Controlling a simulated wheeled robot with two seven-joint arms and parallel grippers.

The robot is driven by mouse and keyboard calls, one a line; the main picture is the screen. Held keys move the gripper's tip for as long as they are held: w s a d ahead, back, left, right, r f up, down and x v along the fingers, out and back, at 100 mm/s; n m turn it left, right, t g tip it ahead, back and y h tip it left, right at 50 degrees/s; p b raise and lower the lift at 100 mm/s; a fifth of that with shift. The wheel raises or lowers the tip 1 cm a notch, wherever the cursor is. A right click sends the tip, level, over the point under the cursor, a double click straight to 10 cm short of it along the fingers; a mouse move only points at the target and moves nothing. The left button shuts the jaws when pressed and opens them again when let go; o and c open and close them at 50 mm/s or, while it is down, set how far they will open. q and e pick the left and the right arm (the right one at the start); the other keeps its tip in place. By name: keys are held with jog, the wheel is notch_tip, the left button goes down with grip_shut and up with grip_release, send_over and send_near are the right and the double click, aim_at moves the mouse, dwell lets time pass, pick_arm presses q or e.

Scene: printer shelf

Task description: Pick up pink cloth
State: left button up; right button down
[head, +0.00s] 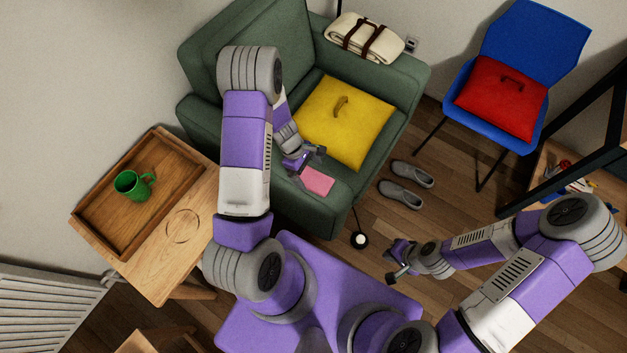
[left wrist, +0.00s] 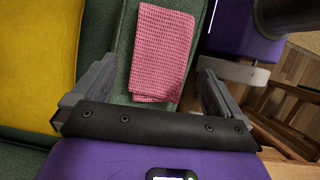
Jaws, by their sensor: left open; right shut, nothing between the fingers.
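The pink cloth (head: 317,180) lies flat on the armrest of the green armchair (head: 262,30). In the left wrist view the waffle-textured cloth (left wrist: 160,52) lies ahead, between the lines of the two fingers. My left gripper (head: 305,166) is open and empty, close above the armrest beside the cloth. Its spread fingers (left wrist: 155,90) show at both sides in the left wrist view. I cannot tell the exact gap between fingers and cloth. My right gripper (head: 392,262) is shut and empty, over the floor to the right of my base.
A yellow cushion (head: 362,125) sits on the armchair seat, and a rolled cream blanket (head: 362,40) on its far armrest. A wooden tray (head: 100,225) with a green mug (head: 130,185) is on the left side table. Grey shoes (head: 402,193) and a blue chair (head: 530,40) stand right.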

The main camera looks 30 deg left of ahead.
aim_at(311, 177)
pick_arm(q)
jog(key=x, duration=0.2)
jog(key=shift+w+d+f+b, duration=0.1)
jog(key=shift+d+f+b, duration=0.1)
jog(key=shift+f+b, duration=0.15)
jog(key=shift+c, duration=0.3)
jog(key=c, duration=1)
jog(key=shift+o, duration=0.2)
jog(key=shift+r, duration=0.1)
notch_tip(311, 177, up, 10)
jog(key=p, duration=0.4)
